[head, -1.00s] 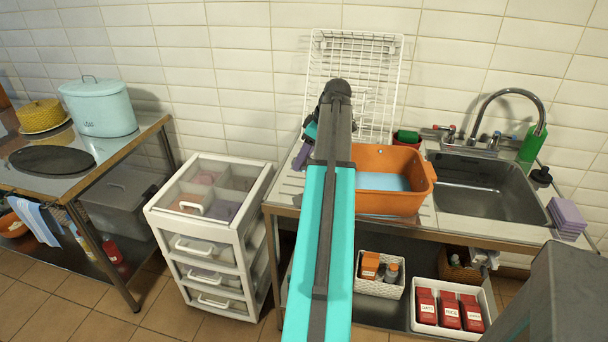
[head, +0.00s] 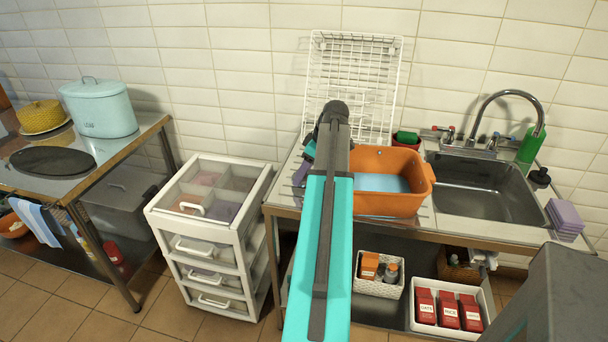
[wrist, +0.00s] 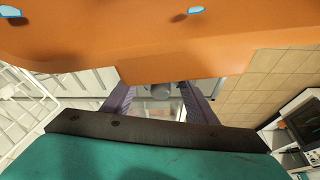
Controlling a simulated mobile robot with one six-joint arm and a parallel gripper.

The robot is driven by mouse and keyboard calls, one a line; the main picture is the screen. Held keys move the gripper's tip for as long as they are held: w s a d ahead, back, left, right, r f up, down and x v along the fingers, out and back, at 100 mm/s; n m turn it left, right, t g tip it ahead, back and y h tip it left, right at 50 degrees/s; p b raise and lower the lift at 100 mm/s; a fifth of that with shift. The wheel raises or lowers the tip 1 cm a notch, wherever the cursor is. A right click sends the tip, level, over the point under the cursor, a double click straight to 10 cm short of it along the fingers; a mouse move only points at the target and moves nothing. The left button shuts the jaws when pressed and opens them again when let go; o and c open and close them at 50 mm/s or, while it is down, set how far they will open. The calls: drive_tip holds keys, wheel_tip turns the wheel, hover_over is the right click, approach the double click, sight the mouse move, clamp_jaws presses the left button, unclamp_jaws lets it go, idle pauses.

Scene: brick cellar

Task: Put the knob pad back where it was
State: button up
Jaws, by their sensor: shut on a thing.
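In the head view my gripper (head: 301,172) is partly hidden behind my own arm, low over the left part of the sink counter, and the pad cannot be made out there. Whether the pad touches the counter I cannot tell.
An orange tub (head: 386,203) with blue inside stands just right of my gripper; its wall (wrist: 150,45) is very close in the wrist view. A white wire rack (head: 372,75) leans behind. The steel sink (head: 485,190) and purple pads (head: 566,220) are right. A drawer unit (head: 205,245) stands left.

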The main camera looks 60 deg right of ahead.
drive_tip(key=shift+f, duration=0.6)
drive_tip(key=shift+f, duration=0.15)
drive_tip(key=o, duration=0.9)
drive_tip(key=shift+r, duration=0.25)
drive_tip(key=shift+b+v, duration=0.75)
drive_tip(key=shift+v, duration=5.2)
